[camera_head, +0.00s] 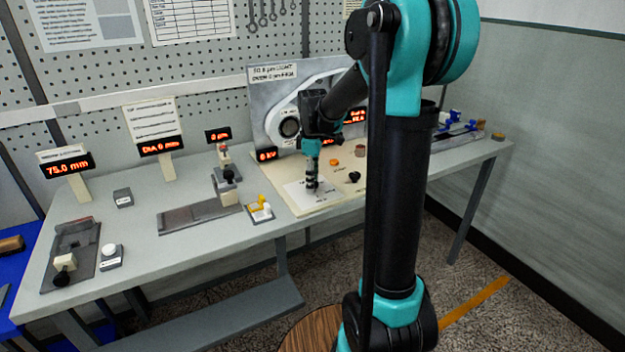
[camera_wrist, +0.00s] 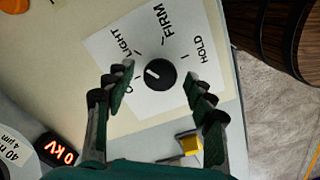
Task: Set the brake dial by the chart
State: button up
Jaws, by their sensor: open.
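The brake dial (camera_wrist: 161,75) is a round black knob with a white pointer mark on a white label plate (camera_wrist: 190,48). Readable labels are LIGHT, FIRM and HOLD; another at lower left is partly hidden. The pointer points left and slightly up, near the LIGHT side; its exact mark is unclear. My gripper (camera_wrist: 164,88) is open, with a finger on either side of the dial and gaps between.
A sign (camera_head: 272,73) tops the winding machine panel behind. A 0 kV display (camera_wrist: 62,149) and a yellow switch (camera_wrist: 189,145) are near the dial. A black knob (camera_head: 354,177) and an orange button (camera_head: 334,162) sit right of my gripper.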

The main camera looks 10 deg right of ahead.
notch_tip(320, 180, up, 12)
dwell(0.6)
jog(key=shift+f, duration=0.1)
jog(key=s+d+f+m+t, duration=0.2)
jog(key=s+f+m, duration=0.5)
jog(key=s+f, duration=0.3)
jog(key=s+d+f+m+t, duration=0.2)
jog(key=s+f+m, duration=0.5)
jog(key=s+f, duration=0.4)
jog(key=shift+s+d, duration=0.15)
jog(key=shift+s, duration=0.65)
